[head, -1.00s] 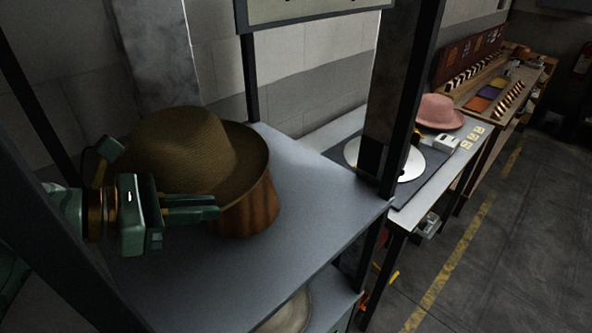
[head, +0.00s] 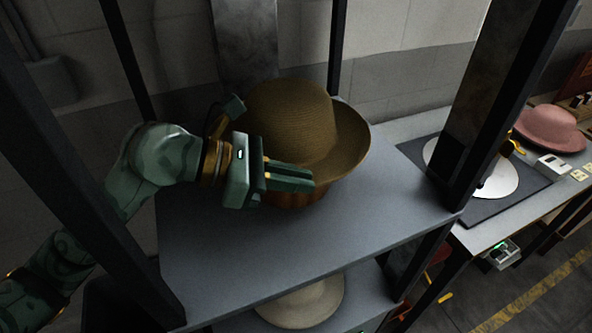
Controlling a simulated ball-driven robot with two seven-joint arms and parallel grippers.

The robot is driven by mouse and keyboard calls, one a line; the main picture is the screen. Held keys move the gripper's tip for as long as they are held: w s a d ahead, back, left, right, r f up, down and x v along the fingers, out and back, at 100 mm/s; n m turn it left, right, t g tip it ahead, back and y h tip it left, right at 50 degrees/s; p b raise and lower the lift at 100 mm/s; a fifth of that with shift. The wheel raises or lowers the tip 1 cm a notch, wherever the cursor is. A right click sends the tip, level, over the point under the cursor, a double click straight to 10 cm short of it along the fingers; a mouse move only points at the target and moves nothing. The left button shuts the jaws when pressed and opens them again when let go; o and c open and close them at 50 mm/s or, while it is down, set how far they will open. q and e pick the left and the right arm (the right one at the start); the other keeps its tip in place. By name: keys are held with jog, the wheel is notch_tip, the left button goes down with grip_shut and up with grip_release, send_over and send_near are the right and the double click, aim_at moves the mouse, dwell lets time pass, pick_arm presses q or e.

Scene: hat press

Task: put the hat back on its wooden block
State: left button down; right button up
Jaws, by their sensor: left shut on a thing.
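The brown-olive hat (head: 290,115) is tilted in the head view, its brim spread toward the right. The wooden block (head: 298,199) stands on the grey shelf, under and behind the hat; only its lower part shows. My left gripper (head: 300,180) is at the hat's left front side, with its fingers pointing right. It is shut on the hat, by the brim as far as I can see; the exact grip is partly hidden. I cannot tell whether the hat touches the block. My right gripper is not in view.
The grey shelf (head: 230,265) has free room in front and to the right. Dark posts (head: 512,100) frame it. A pale hat (head: 305,303) lies on the shelf below. A pink hat (head: 550,128) and a white disc (head: 495,183) are on the bench at right.

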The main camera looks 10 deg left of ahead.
pick_arm(q)
notch_tip(320, 180, down, 6)
jog(key=b, duration=0.3)
jog(key=shift+r, duration=0.2)
jog(key=shift+f+b, duration=0.6)
jog(key=shift+b, duration=0.05)
jog(key=shift+f+b, duration=0.3)
jog(key=shift+f, duration=0.15)
jog(key=c, duration=1.4)
grip_release()
jog(key=b+v, duration=0.2)
jog(key=v, duration=1.4)
jog(key=shift+a, duration=0.2)
